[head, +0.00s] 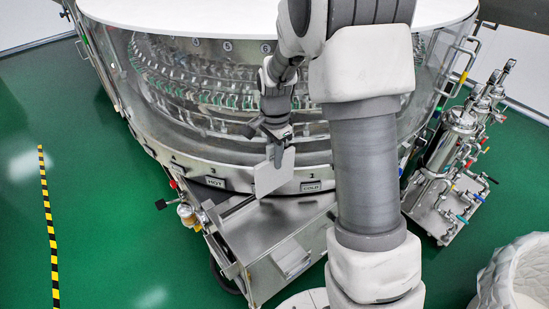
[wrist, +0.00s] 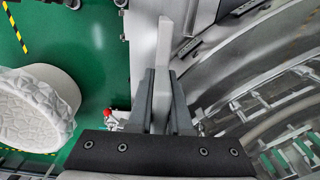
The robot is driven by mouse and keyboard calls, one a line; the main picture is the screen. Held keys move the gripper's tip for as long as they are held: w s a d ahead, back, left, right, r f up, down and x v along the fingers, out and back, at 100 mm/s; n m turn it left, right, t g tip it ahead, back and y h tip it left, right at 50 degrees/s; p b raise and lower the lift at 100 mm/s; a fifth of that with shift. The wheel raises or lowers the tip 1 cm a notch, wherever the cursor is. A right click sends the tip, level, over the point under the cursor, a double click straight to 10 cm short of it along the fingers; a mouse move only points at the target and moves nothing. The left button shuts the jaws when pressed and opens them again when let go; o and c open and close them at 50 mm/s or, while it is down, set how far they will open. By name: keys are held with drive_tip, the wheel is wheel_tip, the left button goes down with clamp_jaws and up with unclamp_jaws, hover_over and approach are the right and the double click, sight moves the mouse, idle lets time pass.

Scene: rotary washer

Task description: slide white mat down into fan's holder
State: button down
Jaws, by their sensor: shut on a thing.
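The white mat (head: 274,173) is a thin flat plate, hanging upright and slightly tilted below my gripper (head: 278,148) in the head view. It is in front of the washer's lower rim, above the metal box. In the wrist view it shows nearly edge-on as a pale strip (wrist: 165,60) between the two dark fingers of my gripper (wrist: 162,100). My gripper is shut on its upper part. I cannot make out a fan or pick out its holder for certain. A small rectangular metal piece (head: 291,259) sits on the box below.
The round washer (head: 210,160) with its clear wall stands behind the mat. A steel box (head: 260,235) juts out beneath it. Steel filters and pipes (head: 457,150) stand at right, and a white textured tub (head: 518,275) at lower right. Green floor at left is open.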

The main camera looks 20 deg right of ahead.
drive_tip(key=shift+r+p, duration=2.15)
drive_tip(key=shift+r, duration=0.95)
drive_tip(key=shift+f, duration=0.15)
